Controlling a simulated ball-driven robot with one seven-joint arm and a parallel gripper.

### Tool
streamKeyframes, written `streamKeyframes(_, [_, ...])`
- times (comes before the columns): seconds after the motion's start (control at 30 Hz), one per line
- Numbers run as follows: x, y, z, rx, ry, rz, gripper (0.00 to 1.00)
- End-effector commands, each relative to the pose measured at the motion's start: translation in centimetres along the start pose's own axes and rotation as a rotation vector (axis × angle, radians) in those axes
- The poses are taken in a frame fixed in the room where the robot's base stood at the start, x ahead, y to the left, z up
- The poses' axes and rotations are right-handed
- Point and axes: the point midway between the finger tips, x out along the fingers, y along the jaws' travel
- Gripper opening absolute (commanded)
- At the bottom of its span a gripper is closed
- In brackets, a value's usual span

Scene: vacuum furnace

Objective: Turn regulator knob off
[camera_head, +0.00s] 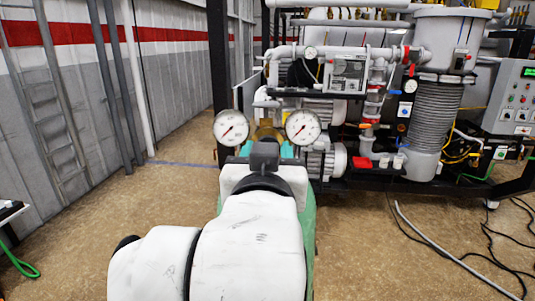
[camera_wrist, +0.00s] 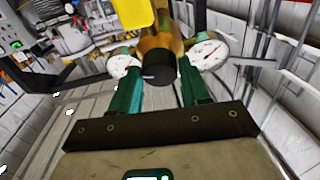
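The regulator shows in the wrist view as a brass body (camera_wrist: 158,42) with a dark round knob (camera_wrist: 160,71) facing my wrist. Two white dial gauges flank it, one on the left (camera_wrist: 122,65) and one on the right (camera_wrist: 207,51). My gripper (camera_wrist: 161,84) has its two teal fingers apart, one on each side of the knob. I cannot tell whether either finger touches it. In the head view the gauges (camera_head: 231,127) and (camera_head: 303,127) stand just beyond my wrist. The knob and most of the gripper are hidden there behind my arm.
Furnace equipment with pipes (camera_head: 372,100), a ribbed column (camera_head: 433,115) and a control box (camera_head: 513,98) stands at the right. A grey wall (camera_head: 80,120) runs along the left. Hoses and cables (camera_head: 455,255) lie on the right floor. Floor at left is mostly clear.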

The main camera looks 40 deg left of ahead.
Motion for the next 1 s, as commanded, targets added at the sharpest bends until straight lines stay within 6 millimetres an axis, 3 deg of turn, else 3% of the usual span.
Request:
streamKeyframes(0.33, [-0.02, 0.01, 0.00, 0.000, 0.000, 0.000, 0.13])
streamKeyframes(0.67, [-0.02, 0.13, -0.12, -0.049, 0.003, -0.011, 0.13])
streamKeyframes(1.0, [0.00, 0.40, -0.29, -0.282, 0.016, -0.069, 0.13])
